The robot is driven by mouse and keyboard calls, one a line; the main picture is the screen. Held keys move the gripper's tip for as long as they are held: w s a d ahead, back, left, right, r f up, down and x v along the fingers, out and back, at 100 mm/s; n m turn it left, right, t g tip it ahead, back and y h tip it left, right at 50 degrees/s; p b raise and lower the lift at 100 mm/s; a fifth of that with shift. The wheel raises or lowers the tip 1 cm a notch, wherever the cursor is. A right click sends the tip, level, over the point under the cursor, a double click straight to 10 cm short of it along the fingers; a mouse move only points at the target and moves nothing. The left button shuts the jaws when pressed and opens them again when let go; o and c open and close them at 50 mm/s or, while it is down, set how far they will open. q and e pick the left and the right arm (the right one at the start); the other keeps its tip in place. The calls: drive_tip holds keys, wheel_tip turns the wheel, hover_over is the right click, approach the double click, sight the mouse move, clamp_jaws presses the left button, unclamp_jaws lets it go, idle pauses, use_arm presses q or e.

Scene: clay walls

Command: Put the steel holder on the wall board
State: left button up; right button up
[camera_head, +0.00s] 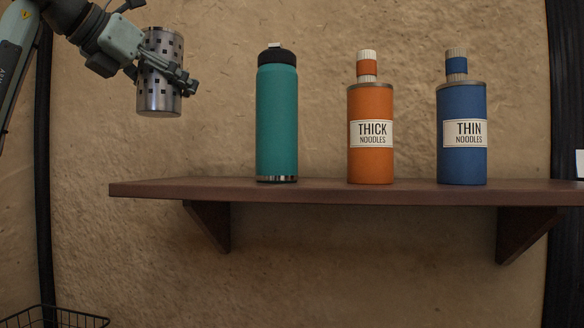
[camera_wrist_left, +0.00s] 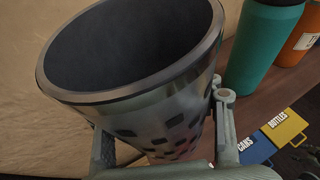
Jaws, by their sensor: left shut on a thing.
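The steel holder (camera_head: 160,92) is a shiny cylinder with rows of dark square holes. My left gripper (camera_head: 168,74) is shut on it and holds it upright in the air, above and near the left end of the wall board (camera_head: 330,193). In the left wrist view the holder (camera_wrist_left: 150,100) fills the middle, its open top facing the camera and its inside empty. The gripper's fingers (camera_wrist_left: 165,148) lie on either side of it. The board is a brown wooden shelf on two brackets. My right gripper is not in view.
On the board stand a teal bottle (camera_head: 277,120), an orange THICK NOODLES bottle (camera_head: 371,150) and a blue THIN NOODLES bottle (camera_head: 462,155). The board's left end is bare. A black wire basket (camera_head: 55,318) is at the lower left.

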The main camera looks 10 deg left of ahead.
use_arm(q)
drive_tip(key=w+d+f, duration=0.2)
drive_tip(key=d, duration=0.1)
drive_tip(key=w+d+f, duration=0.2)
drive_tip(key=d, duration=0.1)
drive_tip(key=w+d+f, duration=0.3)
drive_tip(key=shift+d, duration=0.1)
wheel_tip(320, 180, down, 4)
drive_tip(key=shift+r+b, duration=0.1)
drive_tip(key=shift+b, duration=0.45)
drive_tip(key=shift+s, duration=0.1)
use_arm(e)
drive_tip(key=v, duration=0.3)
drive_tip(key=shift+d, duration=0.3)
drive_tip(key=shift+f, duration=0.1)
use_arm(q)
drive_tip(key=o, duration=1.5)
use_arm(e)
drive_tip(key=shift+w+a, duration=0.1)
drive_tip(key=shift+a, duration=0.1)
